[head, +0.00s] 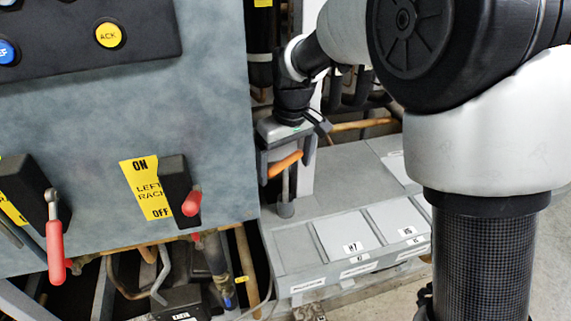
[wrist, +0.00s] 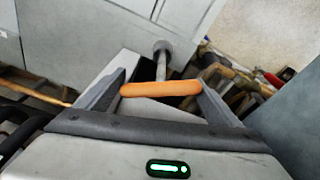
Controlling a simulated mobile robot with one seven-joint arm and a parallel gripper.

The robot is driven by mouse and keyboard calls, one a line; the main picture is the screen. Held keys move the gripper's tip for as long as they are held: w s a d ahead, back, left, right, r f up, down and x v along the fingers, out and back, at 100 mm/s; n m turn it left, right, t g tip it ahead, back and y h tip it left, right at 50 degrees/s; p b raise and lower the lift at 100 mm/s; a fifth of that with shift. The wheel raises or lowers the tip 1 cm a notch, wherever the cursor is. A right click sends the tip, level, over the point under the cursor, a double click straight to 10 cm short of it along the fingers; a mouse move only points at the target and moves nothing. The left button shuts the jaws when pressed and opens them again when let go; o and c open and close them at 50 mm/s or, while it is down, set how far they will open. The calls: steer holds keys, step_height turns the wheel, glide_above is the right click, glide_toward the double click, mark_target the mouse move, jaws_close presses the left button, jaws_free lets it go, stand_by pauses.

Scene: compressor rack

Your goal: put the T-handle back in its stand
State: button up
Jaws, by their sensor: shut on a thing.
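The T-handle (head: 285,164) has an orange crossbar and a grey shaft that hangs down to a round grey end. My gripper (head: 286,158) is shut on the two ends of the orange crossbar, with a finger at each end. In the wrist view the T-handle (wrist: 160,89) lies across between the fingertips of my gripper (wrist: 161,92), its shaft pointing away from the camera. In the head view the shaft's lower end shows against the grey bench top; I cannot tell whether it touches. I cannot make out a stand for the handle in either view.
A grey bench (head: 345,185) with labelled panels stands below and right of the gripper. The blue-grey control cabinet (head: 215,90) with red-handled switches (head: 191,203) is close on the left. Copper pipes (head: 362,124) run behind. Part of the bench top is clear.

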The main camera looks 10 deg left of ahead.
steer(key=shift+f, duration=0.25)
stand_by(0.3)
steer(key=o, duration=1.9)
steer(key=shift+c, duration=0.2)
steer(key=shift+r, duration=0.1)
step_height(320, 180, up, 17)
steer(key=s+d, duration=0.1)
steer(key=s, duration=0.1)
steer(key=shift+d, duration=0.3)
